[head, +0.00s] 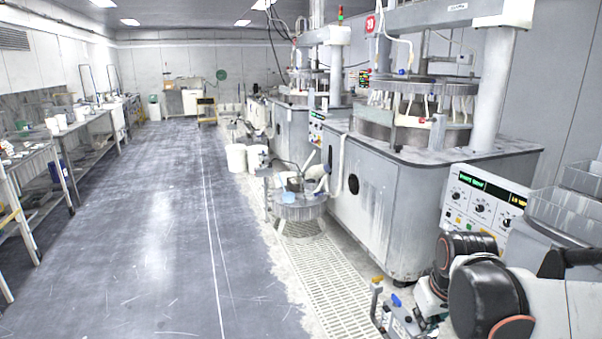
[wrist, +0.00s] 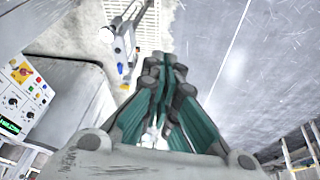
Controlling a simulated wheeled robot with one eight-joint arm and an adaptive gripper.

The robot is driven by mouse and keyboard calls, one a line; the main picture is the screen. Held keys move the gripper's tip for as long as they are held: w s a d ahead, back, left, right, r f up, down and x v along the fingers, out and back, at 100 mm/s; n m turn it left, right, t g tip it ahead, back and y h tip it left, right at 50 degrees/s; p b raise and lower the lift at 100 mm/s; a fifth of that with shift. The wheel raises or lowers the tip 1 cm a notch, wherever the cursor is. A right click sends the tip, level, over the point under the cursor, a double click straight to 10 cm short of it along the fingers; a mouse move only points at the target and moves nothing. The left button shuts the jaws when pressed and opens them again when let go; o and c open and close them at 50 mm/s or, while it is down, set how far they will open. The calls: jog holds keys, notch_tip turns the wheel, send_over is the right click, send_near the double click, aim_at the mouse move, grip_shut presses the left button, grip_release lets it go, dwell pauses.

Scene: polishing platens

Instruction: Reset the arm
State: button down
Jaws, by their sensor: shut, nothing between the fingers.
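My gripper (wrist: 166,68) shows in the wrist view with its grey and teal fingers together and nothing between them. It hangs above the floor, beside a grey machine housing at the left of that view. In the head view my arm is folded at the lower right, in front of the nearest control panel (head: 480,208). I cannot make out the fingertips there.
Polishing machines (head: 375,200) line the right side, with a round stand (head: 300,208) and white buckets (head: 237,158) beside them. A floor grating (head: 335,285) runs along them. Grey bins (head: 562,210) stand at the far right. Benches (head: 35,160) line the left wall. The middle aisle (head: 150,220) is clear.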

jog(key=s+a+r+m+t, duration=0.1)
jog(key=s+a+r, duration=0.2)
jog(key=s, duration=0.3)
jog(key=s+a+r+t, duration=0.2)
jog(key=s+a+r, duration=0.1)
jog(key=s, duration=0.4)
jog(key=shift+s+m, duration=0.2)
jog(key=shift+m, duration=0.2)
jog(key=w+d+r+m+g+p, duration=0.15)
jog(key=w+d+m, duration=0.3)
jog(key=w, duration=0.85)
jog(key=w+d+f+m+g, duration=0.2)
jog(key=w+d+f, duration=0.4)
jog(key=w+d, duration=0.15)
jog(key=w+d+f+m+g, duration=0.1)
jog(key=d+f, duration=0.4)
jog(key=f, duration=0.4)
jog(key=w+d+f+m, duration=0.2)
jog(key=d+f, duration=0.3)
jog(key=f, duration=0.4)
jog(key=w+d+f+m+g, duration=0.1)
jog(key=w+d+f+m, duration=0.1)
jog(key=d+f, duration=0.3)
notch_tip(320, 180, down, 4)
jog(key=shift+d+f+g+y+p, duration=0.2)
jog(key=shift+d+g+y+p, duration=0.1)
jog(key=shift+d+g, duration=0.05)
